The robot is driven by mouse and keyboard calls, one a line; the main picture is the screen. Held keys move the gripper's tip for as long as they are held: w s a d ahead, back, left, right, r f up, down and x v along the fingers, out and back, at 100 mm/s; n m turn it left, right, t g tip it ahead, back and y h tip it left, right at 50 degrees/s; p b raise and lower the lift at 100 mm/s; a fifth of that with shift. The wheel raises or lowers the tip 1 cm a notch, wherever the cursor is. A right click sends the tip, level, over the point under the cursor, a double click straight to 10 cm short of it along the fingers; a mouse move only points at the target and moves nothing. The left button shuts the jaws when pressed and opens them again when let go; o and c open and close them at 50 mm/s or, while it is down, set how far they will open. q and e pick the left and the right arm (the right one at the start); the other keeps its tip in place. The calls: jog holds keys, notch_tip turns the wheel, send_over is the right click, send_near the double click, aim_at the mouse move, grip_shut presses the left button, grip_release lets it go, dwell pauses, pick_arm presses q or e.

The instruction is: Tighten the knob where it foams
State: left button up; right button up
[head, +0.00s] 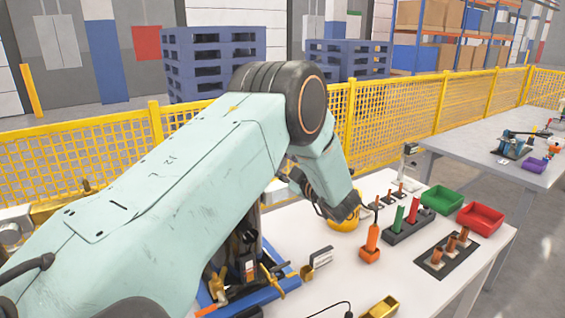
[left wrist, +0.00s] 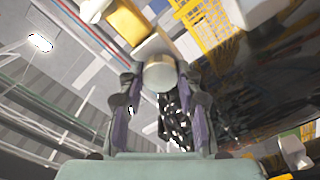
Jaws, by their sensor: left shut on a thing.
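In the head view my left arm crosses the picture from the left and hides much of the compressor. Parts of the compressor (head: 245,262), with brass and orange fittings, show below the arm. In the left wrist view my left gripper (left wrist: 160,88) is shut on a pale, round knob-like thing (left wrist: 160,72), one finger on each side of it. Dark, shiny parts show below it, between the fingers. I cannot make out foam in either view. My right gripper is not in view.
The white table (head: 335,285) holds an orange bottle-like thing (head: 370,246), a black rack (head: 447,256), a green bin (head: 440,199) and a red bin (head: 481,218). A yellow fence (head: 390,120) stands behind.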

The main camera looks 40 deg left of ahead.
pick_arm(q)
jog(key=m+p, duration=0.1)
jog(key=m, duration=0.3)
jog(key=shift+w+r, duration=0.1)
jog(key=shift+m+p, duration=0.55)
jog(key=shift+m, duration=1.15)
jog(key=o, duration=1.1)
jog(key=shift+f, duration=0.2)
jog(key=shift+o, duration=0.2)
jog(key=v, duration=1.2)
